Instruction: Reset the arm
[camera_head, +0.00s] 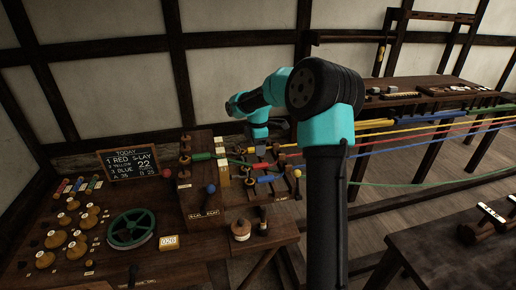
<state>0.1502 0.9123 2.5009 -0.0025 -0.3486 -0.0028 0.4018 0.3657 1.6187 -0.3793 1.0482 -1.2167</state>
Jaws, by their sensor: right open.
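My right arm, with black links and teal joints, rises through the middle of the head view and bends over to the left. Its gripper (257,138) is small and partly hidden behind its own wrist. It hangs close to the coloured handles of the wooden rope machine (205,190). I see nothing held in it, and I cannot tell whether it touches the machine. My left gripper is out of view.
A dark workbench (190,265) holds a green handwheel (131,229), several wooden spools (60,238) and a chalkboard (130,162). Yellow, blue, red and green ropes (440,128) run right past a rear table (440,88). Another bench (450,260) stands at front right.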

